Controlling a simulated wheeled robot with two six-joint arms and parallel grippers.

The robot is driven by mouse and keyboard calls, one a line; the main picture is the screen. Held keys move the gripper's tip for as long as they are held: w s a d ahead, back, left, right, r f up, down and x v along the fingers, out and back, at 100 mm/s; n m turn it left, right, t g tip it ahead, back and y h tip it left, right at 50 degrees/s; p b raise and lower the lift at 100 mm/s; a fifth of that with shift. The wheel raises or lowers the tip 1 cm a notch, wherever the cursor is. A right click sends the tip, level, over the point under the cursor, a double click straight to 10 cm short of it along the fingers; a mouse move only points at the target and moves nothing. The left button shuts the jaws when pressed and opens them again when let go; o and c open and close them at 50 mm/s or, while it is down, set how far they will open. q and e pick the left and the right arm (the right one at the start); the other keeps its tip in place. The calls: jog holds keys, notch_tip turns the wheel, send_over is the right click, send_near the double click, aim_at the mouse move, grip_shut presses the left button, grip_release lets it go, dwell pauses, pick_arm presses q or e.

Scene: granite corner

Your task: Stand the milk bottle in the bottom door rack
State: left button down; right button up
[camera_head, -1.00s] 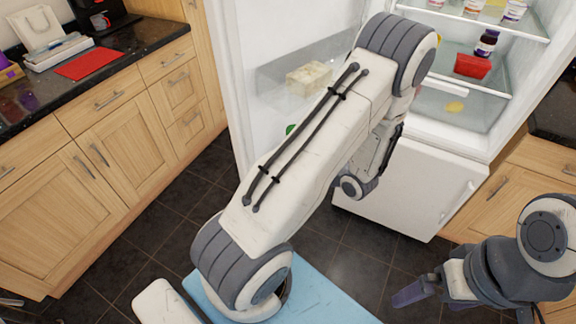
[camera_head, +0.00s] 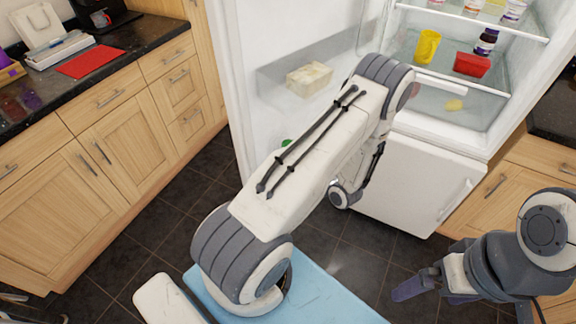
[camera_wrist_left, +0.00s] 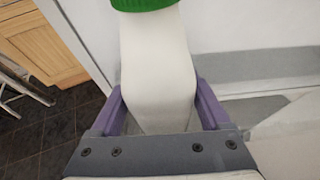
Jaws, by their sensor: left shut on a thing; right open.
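The milk bottle (camera_wrist_left: 158,70) is white with a green cap (camera_wrist_left: 143,4). In the left wrist view it stands between the two purple fingers of my left gripper (camera_wrist_left: 158,108), which is shut on it. In the head view only a bit of the green cap (camera_head: 287,142) shows beside the open fridge door (camera_head: 238,75); my left arm hides the rest and the gripper. The bottom door rack is hidden by my arm in the head view; a grey band (camera_wrist_left: 265,103) beside the bottle may be part of it, I cannot tell. My right gripper (camera_head: 425,287) is open and empty, low at the right.
A higher door rack (camera_head: 270,88) holds a pale block (camera_head: 310,78). Fridge shelves hold a yellow cup (camera_head: 428,46), a red tub (camera_head: 471,64) and several jars. The lower white front (camera_head: 415,180) is closed. Wooden cabinets (camera_head: 125,185) stand left; dark floor lies between.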

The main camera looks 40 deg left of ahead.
pick_arm(q)
jog(key=shift+f, duration=0.1)
jog(key=shift+c, duration=0.6)
grip_release()
jog(key=shift+d+r, duration=0.1)
jog(key=shift+r, duration=0.15)
jog(key=b+v, duration=0.1)
jog(key=v, duration=1)
jog(key=shift+d, duration=0.4)
jog(key=shift+s+a+r, duration=0.1)
